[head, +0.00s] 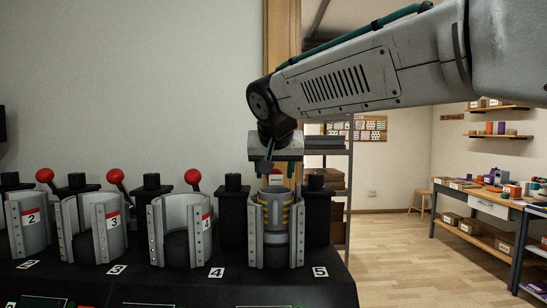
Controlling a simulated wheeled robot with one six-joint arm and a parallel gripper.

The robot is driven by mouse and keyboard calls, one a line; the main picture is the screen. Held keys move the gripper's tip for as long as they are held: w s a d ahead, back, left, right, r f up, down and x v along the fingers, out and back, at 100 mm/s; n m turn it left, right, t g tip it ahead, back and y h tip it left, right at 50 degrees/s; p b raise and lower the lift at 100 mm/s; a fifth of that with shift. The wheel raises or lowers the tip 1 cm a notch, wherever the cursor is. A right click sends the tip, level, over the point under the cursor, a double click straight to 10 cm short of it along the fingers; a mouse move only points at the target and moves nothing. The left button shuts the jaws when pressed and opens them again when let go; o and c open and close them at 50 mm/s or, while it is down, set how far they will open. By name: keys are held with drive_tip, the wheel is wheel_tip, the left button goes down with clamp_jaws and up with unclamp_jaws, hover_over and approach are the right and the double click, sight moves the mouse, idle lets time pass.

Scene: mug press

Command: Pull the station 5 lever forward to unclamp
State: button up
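Station 5 (299,228) is the rightmost press, marked by a white "5" card (320,271). Its metal clamp jacket stands around a grey cylinder with yellow stripes (273,218). My gripper (276,168) points down above and at the back of station 5. Its fingers are small and dark, and I cannot tell whether they are apart or hold anything.
Several other stations stand in a row to the left, with red-knobbed levers (192,177) (115,176) (45,175) behind their jackets. Dark posts flank each jacket. A shelf rack (330,160) stands behind station 5. Open wooden floor and a workbench (485,205) lie to the right.

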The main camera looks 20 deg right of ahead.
drive_tip(key=shift+s+a+r, duration=0.1)
drive_tip(key=shift+s+r, duration=0.1)
drive_tip(key=shift+r, duration=0.9)
drive_tip(key=shift+s+a+r, duration=0.1)
drive_tip(key=shift+s+r, duration=0.15)
drive_tip(key=shift+r, duration=0.8)
drive_tip(key=shift+s+r, duration=0.2)
drive_tip(key=shift+r, duration=0.9)
drive_tip(key=v, duration=0.6)
